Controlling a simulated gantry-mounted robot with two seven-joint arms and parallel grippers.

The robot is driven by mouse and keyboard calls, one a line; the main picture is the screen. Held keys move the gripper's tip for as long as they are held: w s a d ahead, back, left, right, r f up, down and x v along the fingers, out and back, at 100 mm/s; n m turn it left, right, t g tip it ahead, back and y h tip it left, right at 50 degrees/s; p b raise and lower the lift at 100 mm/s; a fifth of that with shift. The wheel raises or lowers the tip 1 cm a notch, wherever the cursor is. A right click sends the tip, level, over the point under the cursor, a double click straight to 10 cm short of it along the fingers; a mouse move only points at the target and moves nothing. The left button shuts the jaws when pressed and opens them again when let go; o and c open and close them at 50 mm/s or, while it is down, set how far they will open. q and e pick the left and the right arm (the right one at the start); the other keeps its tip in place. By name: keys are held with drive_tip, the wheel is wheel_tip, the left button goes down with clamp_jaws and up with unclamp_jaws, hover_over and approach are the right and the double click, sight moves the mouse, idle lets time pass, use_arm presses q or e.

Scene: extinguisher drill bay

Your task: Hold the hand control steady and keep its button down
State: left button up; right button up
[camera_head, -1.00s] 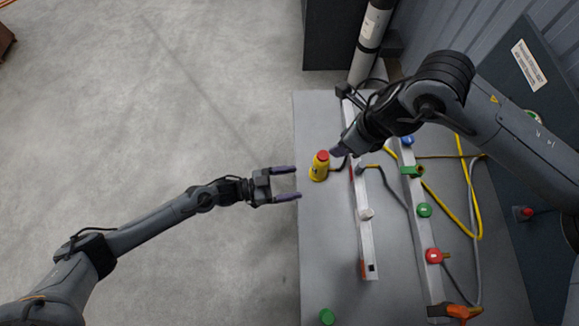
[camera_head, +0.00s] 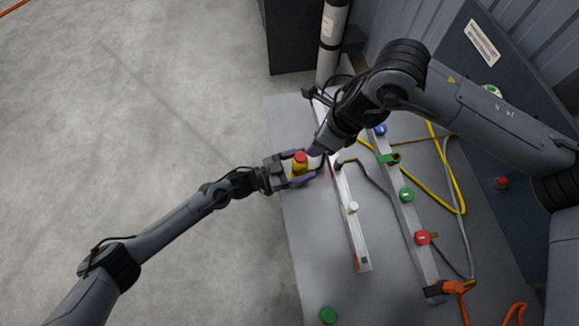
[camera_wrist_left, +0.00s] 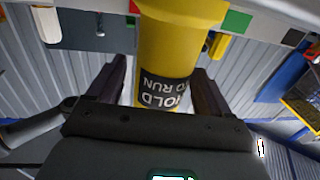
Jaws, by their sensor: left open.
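The hand control (camera_head: 299,168) is a yellow cylinder with a red button (camera_head: 300,156) on top, near the left edge of the grey table. In the left wrist view its yellow body (camera_wrist_left: 168,50) carries a black band reading "HOLD TO RUN". My left gripper (camera_head: 305,167) is open with a finger on either side of the control. In the wrist view a gap shows between the left-hand finger and the body. My right gripper (camera_head: 318,149) is just to the right of the red button, not visibly on it. Its jaws are too small and dark to read.
A pale rail (camera_head: 343,190) with a white knob (camera_head: 352,207) lies right of the control. Another rail carries blue, green and red buttons (camera_head: 422,238). Yellow and grey cables run beyond. A green button (camera_head: 328,315) is at the front.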

use_arm(q)
drive_tip(key=shift+w+d, duration=0.2)
drive_tip(key=shift+d, duration=0.35)
drive_tip(key=shift+c, duration=0.2)
